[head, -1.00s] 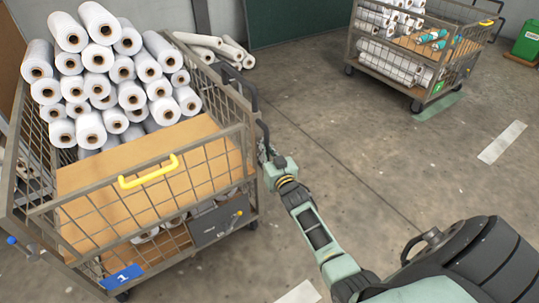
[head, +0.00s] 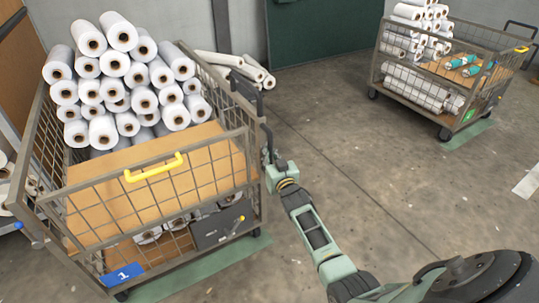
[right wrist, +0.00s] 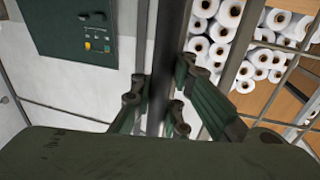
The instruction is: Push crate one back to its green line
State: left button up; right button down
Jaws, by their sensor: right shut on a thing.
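Crate one (head: 75,214) is a wire-mesh cart at the left of the head view, with a blue "1" plate (head: 122,274) and a yellow front handle (head: 154,168). It holds a stack of white rolls (head: 130,85) above a tan board. A green line (head: 203,275) on the floor shows along and partly under its front lower edge. My right gripper (head: 268,158) is at the crate's right side. In the right wrist view its fingers (right wrist: 160,105) close around a dark upright bar (right wrist: 166,50) of the crate. My left gripper is not in view.
A second mesh cart (head: 440,69) with rolls stands at the back right, over its own green marking (head: 467,134). Loose white rolls (head: 232,66) lie by the back wall. The floor (head: 370,170) between the carts is clear.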

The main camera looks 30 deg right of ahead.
jog(key=shift+a+f, duration=0.25)
jog(key=shift+a, duration=0.15)
jog(key=c, duration=1.9)
grip_release()
jog(key=shift+a+r, duration=0.1)
jog(key=shift+o, duration=1.1)
jog(key=shift+d, duration=0.2)
jog(key=shift+r, duration=0.1)
jog(key=s+a, duration=0.2)
jog(key=s, duration=0.9)
jog(key=shift+s+a, duration=0.15)
jog(key=shift+s, duration=0.25)
